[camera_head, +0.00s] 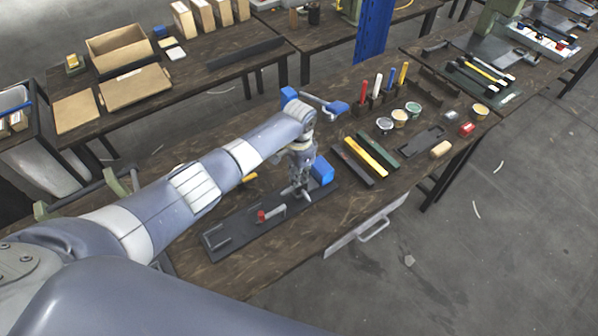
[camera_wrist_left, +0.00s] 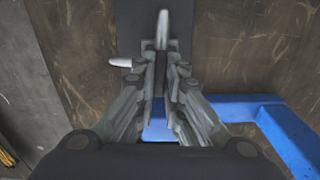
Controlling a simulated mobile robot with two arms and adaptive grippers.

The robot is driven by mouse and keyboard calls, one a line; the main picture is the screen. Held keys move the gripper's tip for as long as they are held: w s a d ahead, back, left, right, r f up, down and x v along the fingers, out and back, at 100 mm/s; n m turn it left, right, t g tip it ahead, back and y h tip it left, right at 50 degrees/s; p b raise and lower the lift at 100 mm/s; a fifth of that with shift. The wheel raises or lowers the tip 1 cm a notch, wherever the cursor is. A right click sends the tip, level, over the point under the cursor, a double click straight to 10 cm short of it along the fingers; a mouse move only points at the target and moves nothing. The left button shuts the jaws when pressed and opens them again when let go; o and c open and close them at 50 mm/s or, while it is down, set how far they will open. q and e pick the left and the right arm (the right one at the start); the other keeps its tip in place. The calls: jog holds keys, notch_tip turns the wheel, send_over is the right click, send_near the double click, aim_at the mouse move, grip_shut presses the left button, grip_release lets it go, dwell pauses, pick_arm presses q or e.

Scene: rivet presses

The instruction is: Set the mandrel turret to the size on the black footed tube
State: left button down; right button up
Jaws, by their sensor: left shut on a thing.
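My left gripper (camera_head: 302,184) points down over the right end of a dark base plate (camera_head: 238,236), in front of a blue block (camera_head: 322,171). In the left wrist view its fingers (camera_wrist_left: 160,68) are nearly together, shut on a part of the mandrel turret that they mostly hide. Pale metal mandrels of the turret (camera_wrist_left: 162,30) stick out past the fingertips, one straight ahead and one to the left. The size markings cannot be read. I cannot pick out the black footed tube with certainty. My right gripper is not in view.
A red-tipped lever (camera_head: 263,216) stands on the plate left of the gripper. Black, yellow (camera_head: 366,157) and green bars lie to the right. Small round tubs (camera_head: 400,118) and upright coloured tools stand farther back.

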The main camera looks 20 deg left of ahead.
pick_arm(q)
jog(key=shift+w+r+n, duration=0.1)
jog(key=shift+r+n, duration=0.05)
jog(key=shift+n, duration=0.35)
jog(key=c, duration=1.7)
grip_release()
notch_tip(320, 180, up, 12)
jog(key=shift+f, duration=0.1)
